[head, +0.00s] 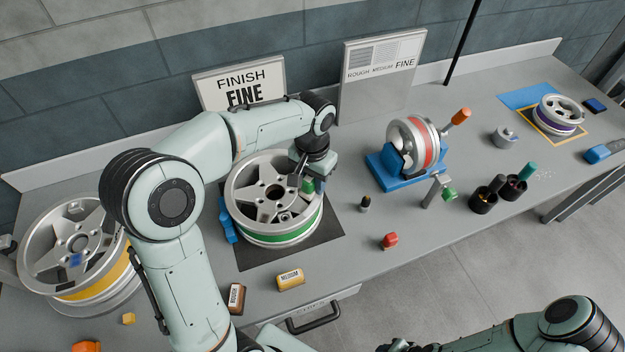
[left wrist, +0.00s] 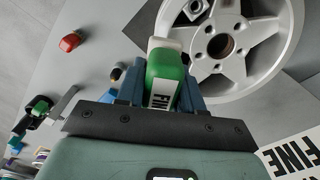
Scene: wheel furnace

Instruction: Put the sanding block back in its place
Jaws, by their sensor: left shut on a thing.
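The green sanding block (head: 308,186) is labelled FINE. It is in the jaws of my left gripper (head: 306,178), over the right side of the wheel with a green band (head: 272,232). In the left wrist view, the green block (left wrist: 165,68) sits between the two blue fingers of the gripper (left wrist: 163,88), with the wheel (left wrist: 258,45) behind it. I cannot tell whether the block touches the wheel. A brown ROUGH block (head: 236,298) and a yellow MEDIUM block (head: 290,280) lie at the table's front edge. My right gripper is mostly cut off at the bottom edge.
A FINISH FINE sign (head: 240,85) stands behind the wheel. A yellow-banded wheel (head: 80,250) is at left. A blue stand with a red-banded wheel (head: 415,145), a red knob-like piece (head: 390,241) and dark cups (head: 483,200) are to the right.

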